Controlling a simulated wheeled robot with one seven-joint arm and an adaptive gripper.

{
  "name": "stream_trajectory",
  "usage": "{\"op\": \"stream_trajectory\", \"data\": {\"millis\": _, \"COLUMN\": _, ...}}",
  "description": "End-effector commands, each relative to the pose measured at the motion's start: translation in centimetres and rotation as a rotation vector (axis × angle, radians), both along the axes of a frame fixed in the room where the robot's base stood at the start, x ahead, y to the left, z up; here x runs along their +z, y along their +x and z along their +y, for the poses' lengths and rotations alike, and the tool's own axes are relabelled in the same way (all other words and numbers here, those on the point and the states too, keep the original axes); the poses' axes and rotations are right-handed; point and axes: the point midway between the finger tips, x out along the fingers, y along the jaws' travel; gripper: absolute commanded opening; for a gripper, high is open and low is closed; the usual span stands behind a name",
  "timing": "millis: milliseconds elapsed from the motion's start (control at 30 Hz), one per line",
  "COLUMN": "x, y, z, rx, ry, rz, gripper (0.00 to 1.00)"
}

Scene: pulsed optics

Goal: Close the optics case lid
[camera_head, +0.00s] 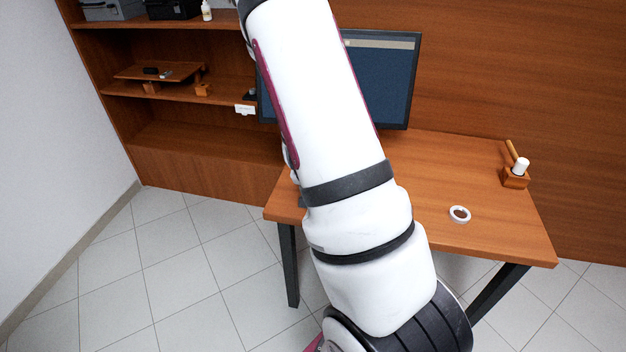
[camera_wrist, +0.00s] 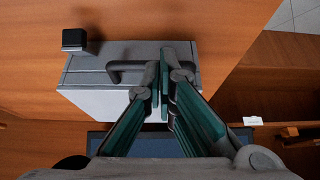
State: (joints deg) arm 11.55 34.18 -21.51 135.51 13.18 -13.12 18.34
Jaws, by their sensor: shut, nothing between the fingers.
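A grey case (camera_wrist: 95,75) with a dark handle (camera_wrist: 125,70) lies on the wooden surface in the wrist view. A darker grey strip bears the handle, and a paler panel shows below it. The frames do not make clear which part is the lid or how far it stands open. My gripper (camera_wrist: 164,62) is shut and empty, its green-sided fingers over the right part of the case, by the handle's right end. I cannot tell whether it touches. The fingers hide part of the case. In the head view my arm hides the gripper and most or all of this case.
A small black block (camera_wrist: 74,40) stands beside the case. The desk (camera_head: 490,190) holds a monitor (camera_head: 400,80), a white ring-shaped item (camera_head: 460,214) and a wooden holder (camera_head: 515,178). Shelves at left hold a grey box (camera_head: 112,10) and a black box (camera_head: 173,9). Floor at left is clear.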

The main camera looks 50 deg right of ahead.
Motion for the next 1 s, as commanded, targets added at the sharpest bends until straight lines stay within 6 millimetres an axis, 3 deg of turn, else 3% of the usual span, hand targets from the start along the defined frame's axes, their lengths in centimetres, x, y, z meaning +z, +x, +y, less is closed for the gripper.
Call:
{"op": "stream_trajectory", "data": {"millis": 233, "x": 4.0, "y": -0.9, "z": 2.1, "rx": 0.006, "ry": 0.001, "rz": -0.005, "gripper": 0.0}}
{"op": "stream_trajectory", "data": {"millis": 500, "x": 6.6, "y": -1.8, "z": 3.4, "rx": 0.005, "ry": 0.002, "rz": -0.002, "gripper": 0.0}}
{"op": "stream_trajectory", "data": {"millis": 1000, "x": 8.9, "y": -2.6, "z": 4.3, "rx": 0.002, "ry": 0.001, "rz": -0.001, "gripper": 0.0}}
